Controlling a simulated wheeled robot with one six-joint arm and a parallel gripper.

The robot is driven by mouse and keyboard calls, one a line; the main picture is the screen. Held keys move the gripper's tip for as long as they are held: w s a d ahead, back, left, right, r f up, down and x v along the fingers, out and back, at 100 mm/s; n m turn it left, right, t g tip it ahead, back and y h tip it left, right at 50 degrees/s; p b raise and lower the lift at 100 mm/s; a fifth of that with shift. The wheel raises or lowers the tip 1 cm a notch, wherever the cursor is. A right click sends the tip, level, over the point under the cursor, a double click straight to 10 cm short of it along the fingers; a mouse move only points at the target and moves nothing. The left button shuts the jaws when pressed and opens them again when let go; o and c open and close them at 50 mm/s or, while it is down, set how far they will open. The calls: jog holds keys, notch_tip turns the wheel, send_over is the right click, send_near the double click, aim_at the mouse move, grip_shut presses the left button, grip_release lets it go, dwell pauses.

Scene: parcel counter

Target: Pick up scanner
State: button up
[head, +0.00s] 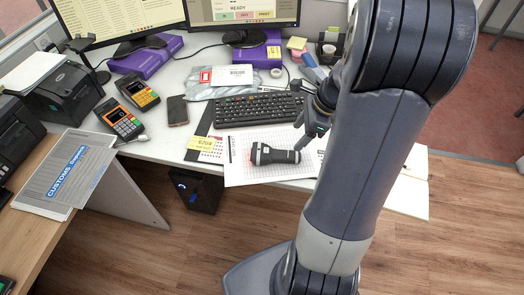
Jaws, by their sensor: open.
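The scanner (275,154) is dark with a light band near its head and lies on a white gridded sheet (244,177) near the front edge of the desk. A red glow shows on the paper at its left end. My gripper (307,140) is above and beside the scanner's right end, pointing down. Its jaws are open and hold nothing that I can see. I cannot tell whether a fingertip touches the scanner. My arm covers the desk to the right of it.
A black keyboard (258,107) lies just behind the sheet. A phone (178,110), two card terminals (121,122) and a yellow note (201,144) are to the left. Two monitors (243,12) stand at the back. A black computer case (197,188) is under the desk.

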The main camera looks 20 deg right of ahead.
send_over(283, 153)
jog(key=s+d, duration=0.1)
jog(key=d, duration=0.1)
jog(key=f, duration=0.4)
jog(key=shift+s+d+f+b, duration=0.15)
jog(key=shift+s+f+b, duration=0.05)
jog(key=shift+b, duration=0.15)
jog(key=shift+b+x, duration=0.4)
jog(key=shift+x, duration=2.65)
jog(key=shift+w, duration=0.1)
jog(key=shift+c, duration=0.3)
jog(key=c, duration=1.1)
jog(key=shift+r, duration=0.1)
